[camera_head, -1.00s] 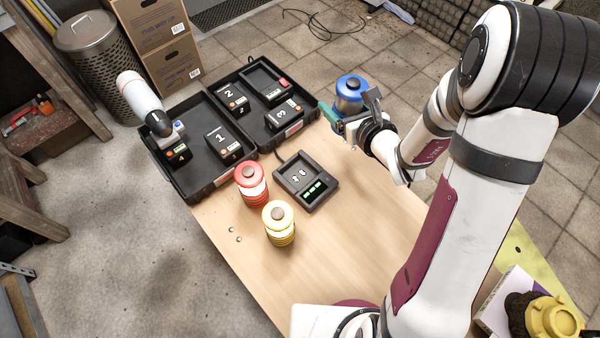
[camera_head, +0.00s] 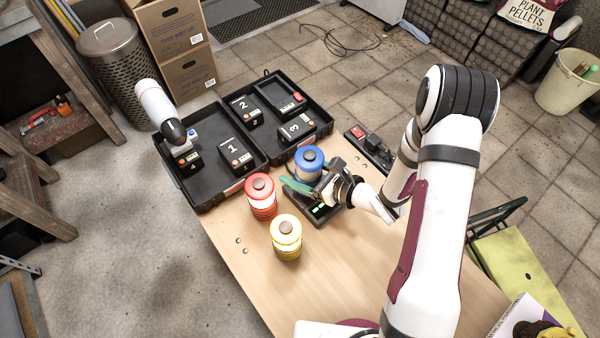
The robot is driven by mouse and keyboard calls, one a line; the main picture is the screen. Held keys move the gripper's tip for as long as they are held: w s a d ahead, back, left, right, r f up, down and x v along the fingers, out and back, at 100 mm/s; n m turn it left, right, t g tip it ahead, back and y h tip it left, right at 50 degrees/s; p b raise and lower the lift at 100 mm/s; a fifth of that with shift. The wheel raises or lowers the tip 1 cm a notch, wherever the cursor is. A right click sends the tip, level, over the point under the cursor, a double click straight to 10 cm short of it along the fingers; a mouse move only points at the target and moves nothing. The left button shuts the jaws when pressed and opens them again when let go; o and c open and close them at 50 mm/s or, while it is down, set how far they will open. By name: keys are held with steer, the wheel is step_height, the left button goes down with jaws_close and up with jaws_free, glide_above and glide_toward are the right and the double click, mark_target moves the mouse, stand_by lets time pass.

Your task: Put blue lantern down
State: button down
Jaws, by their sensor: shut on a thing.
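The blue lantern (camera_head: 309,160) is upright, with a grey knob on its blue top. My gripper (camera_head: 318,184) is shut on it from the front right. The lantern is over or just behind the black charger (camera_head: 322,211), near the toolbox's front edge. Its base is hidden by my gripper, so I cannot tell whether it touches the table. The red lantern (camera_head: 261,197) and the lit yellow lantern (camera_head: 286,239) stand upright on the wooden table (camera_head: 350,283), to the left and front of my gripper.
An open black case (camera_head: 211,185) with numbered battery packs lies behind the lanterns. A black device with a red part (camera_head: 371,143) lies at the table's back right. The table's front middle is clear.

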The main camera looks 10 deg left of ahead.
steer(key=shift+f, duration=0.85)
steer(key=shift+f, duration=0.1)
